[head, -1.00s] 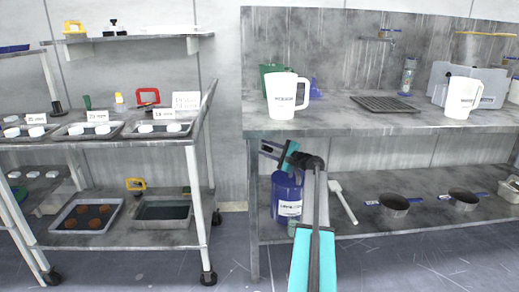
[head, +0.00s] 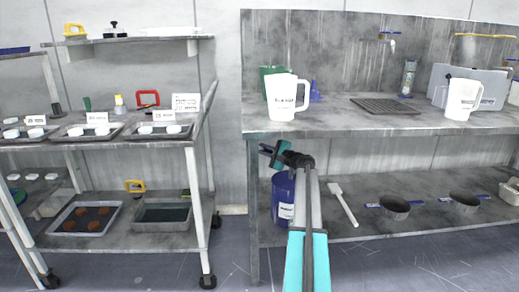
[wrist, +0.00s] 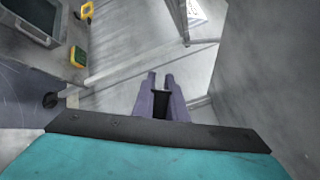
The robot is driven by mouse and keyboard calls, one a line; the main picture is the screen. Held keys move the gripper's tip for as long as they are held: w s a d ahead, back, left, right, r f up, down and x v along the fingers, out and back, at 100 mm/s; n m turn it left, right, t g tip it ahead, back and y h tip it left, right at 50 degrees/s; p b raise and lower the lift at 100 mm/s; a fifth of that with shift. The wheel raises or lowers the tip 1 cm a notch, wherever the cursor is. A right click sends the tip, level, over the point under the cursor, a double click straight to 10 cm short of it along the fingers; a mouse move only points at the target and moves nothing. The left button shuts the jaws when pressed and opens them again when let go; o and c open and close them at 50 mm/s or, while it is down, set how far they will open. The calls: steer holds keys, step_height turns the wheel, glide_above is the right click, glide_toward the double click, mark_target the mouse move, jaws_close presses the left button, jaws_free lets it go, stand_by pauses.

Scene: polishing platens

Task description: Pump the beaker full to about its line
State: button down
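No clear beaker can be made out. The likeliest vessels are a white handled jug (head: 283,97) with dark print at the bench's left end and a similar white jug (head: 462,99) further right. A blue labelled drum (head: 284,199) stands on the lower shelf, partly hidden behind my arm; a pump on it cannot be seen. My gripper (head: 266,150) is just below the bench top's front edge, above the drum and under the left jug. In the wrist view my gripper (wrist: 161,76) has its purple fingers slightly apart, with nothing between them.
The steel bench (head: 340,126) holds a green jug (head: 272,82), a blue funnel (head: 315,92), a dark drain grate (head: 385,105) and a bottle (head: 408,78). Its lower shelf holds a white paddle (head: 343,203) and pans (head: 394,207). A cart (head: 200,215) with trays stands left.

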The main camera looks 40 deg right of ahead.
steer(key=shift+w+a+f+n+p, duration=0.1)
steer(key=shift+a+f+n+p, duration=0.15)
steer(key=shift+f, duration=0.35)
steer(key=c, duration=1.8)
jaws_free()
steer(key=shift+o, duration=0.2)
steer(key=s+d+p, duration=0.1)
steer(key=s+p, duration=0.2)
steer(key=s, duration=1)
steer(key=shift+s+d+r, duration=0.25)
steer(key=shift+s+d, duration=0.05)
steer(key=shift+s, duration=0.05)
